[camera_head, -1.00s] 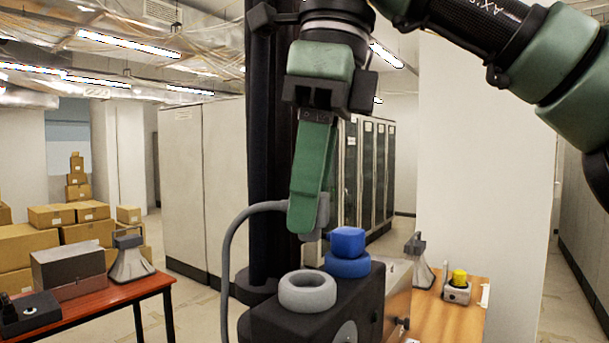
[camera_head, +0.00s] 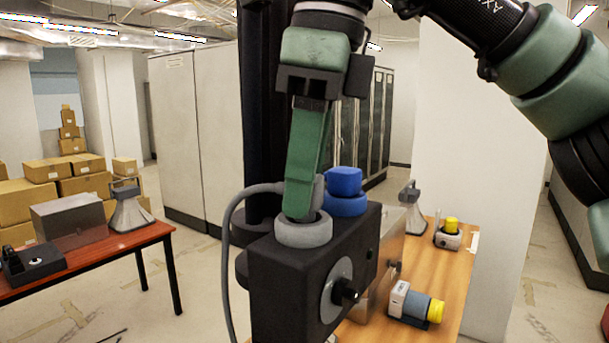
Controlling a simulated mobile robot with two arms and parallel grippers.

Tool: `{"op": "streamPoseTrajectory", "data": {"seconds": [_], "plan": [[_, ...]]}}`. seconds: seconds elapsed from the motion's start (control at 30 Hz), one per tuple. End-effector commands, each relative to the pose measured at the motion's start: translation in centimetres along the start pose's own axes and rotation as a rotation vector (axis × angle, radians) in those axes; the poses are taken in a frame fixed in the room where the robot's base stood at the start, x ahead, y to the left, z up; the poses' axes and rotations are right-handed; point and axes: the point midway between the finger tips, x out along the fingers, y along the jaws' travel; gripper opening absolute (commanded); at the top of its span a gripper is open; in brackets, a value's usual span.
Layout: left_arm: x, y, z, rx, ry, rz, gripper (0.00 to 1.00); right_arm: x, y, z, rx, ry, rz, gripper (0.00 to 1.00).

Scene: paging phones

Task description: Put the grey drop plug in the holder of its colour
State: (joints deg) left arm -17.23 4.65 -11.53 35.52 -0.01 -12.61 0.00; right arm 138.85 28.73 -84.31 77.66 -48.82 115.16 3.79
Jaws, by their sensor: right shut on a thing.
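The grey drop plug (camera_head: 318,192) is mostly hidden behind my right gripper, with its grey cable (camera_head: 242,197) looping down to the left. My right gripper (camera_head: 298,212) is shut on the plug, its green fingers pointing down. The fingertips and plug are at the opening of the grey ring holder (camera_head: 303,236) on top of the black box (camera_head: 290,270). How deep the plug sits in the ring is hidden. A blue plug (camera_head: 344,180) sits in the blue ring holder (camera_head: 345,207) just behind. My left gripper is not in view.
The black box has a round dial (camera_head: 337,290) on its side. To the right, a wooden table (camera_head: 428,268) holds a grey-and-yellow device (camera_head: 416,305). At left, a red-brown table (camera_head: 95,258) carries a grey box (camera_head: 68,220).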

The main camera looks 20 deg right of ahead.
Motion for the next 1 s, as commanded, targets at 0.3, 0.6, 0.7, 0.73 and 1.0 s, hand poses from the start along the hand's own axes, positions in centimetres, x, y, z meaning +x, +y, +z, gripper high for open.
{"op": "streamPoseTrajectory", "data": {"seconds": [0.3, 0.6, 0.7, 0.73, 1.0], "plan": [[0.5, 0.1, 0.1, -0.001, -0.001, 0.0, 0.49, 0.7, 0.0, -0.1, -0.001, 0.0, 0.001, 0.0], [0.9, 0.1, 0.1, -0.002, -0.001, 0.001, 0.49, 1.3, 0.0, -0.2, -0.002, 0.003, 0.002, 0.0], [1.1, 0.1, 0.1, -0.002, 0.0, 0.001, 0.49, 1.7, 0.1, -0.2, -0.002, 0.006, 0.004, 0.0], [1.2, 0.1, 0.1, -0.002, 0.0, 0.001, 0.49, 1.8, 0.1, -0.2, -0.002, 0.008, 0.004, 0.0], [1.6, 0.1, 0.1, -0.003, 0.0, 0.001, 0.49, 2.6, 0.1, -0.4, -0.003, 0.019, 0.007, 0.0]]}}
